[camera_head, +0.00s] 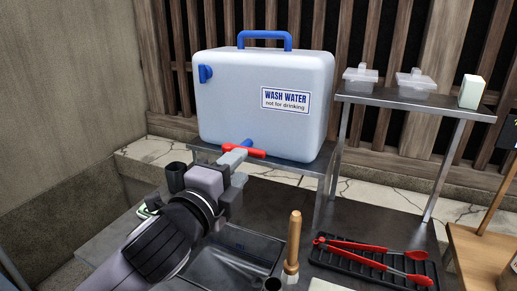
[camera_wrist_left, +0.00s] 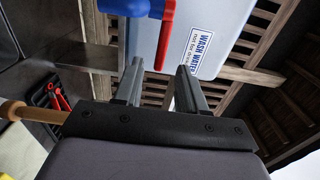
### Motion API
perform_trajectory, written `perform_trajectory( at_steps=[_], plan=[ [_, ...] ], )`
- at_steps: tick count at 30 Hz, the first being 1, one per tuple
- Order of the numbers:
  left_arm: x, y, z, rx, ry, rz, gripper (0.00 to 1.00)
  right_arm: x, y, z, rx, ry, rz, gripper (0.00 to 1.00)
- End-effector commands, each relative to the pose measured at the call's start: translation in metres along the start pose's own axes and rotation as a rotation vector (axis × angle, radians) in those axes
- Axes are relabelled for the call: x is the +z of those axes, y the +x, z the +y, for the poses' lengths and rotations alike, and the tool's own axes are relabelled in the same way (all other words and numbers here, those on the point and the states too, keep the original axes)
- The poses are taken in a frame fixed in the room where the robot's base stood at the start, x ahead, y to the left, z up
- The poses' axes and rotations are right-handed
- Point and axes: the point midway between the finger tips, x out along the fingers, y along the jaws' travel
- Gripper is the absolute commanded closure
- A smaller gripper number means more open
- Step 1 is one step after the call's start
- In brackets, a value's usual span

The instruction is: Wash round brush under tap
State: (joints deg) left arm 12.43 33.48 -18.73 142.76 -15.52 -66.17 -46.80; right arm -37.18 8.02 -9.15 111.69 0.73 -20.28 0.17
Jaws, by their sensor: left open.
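The white water container (camera_head: 265,105) has a "WASH WATER" label. At its base is a blue tap (camera_head: 247,143) with a red lever (camera_head: 258,153). My left gripper (camera_head: 236,160) is close to the lever, open and empty. In the left wrist view the red lever (camera_wrist_left: 165,35) lies beyond and between the two open fingers (camera_wrist_left: 160,80); I cannot tell whether they touch it. A wooden handle (camera_head: 294,240), probably the round brush's, stands upright right of the basin (camera_head: 262,245); its bristles cannot be made out. My right gripper is not in view.
Red tongs (camera_head: 375,257) lie on a black rack (camera_head: 352,265) at right. A metal shelf (camera_head: 420,98) behind holds two clear lidded tubs (camera_head: 360,82) and a pale block (camera_head: 472,92). A wooden table (camera_head: 478,255) is at far right. A wall (camera_head: 65,100) closes the left.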

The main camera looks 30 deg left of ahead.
Motion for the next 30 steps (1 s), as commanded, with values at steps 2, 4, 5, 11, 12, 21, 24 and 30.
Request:
perform_trajectory(
  at_steps=[2,4,5,11,12,21,24,30],
  plan=[
    [0.000,0.003,-0.001,-0.003,0.004,-0.002,0.60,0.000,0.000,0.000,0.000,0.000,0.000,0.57],
    [0.000,0.008,-0.002,-0.003,0.004,-0.002,0.60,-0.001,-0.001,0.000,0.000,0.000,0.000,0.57],
    [0.000,0.011,-0.002,-0.002,0.004,-0.002,0.60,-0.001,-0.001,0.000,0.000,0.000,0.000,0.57],
    [0.001,0.038,-0.002,-0.002,0.003,-0.003,0.60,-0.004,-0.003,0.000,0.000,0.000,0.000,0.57],
    [0.001,0.043,-0.002,-0.002,0.002,-0.003,0.60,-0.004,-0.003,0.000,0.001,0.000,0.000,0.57],
    [0.000,0.069,-0.001,-0.001,0.002,-0.001,0.60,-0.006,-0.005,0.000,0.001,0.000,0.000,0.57],
    [0.000,0.071,-0.001,-0.001,0.002,-0.001,0.60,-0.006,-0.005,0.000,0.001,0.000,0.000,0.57],
    [0.000,0.071,-0.001,-0.001,0.002,-0.001,0.60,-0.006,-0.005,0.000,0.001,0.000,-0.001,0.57]
  ],
)
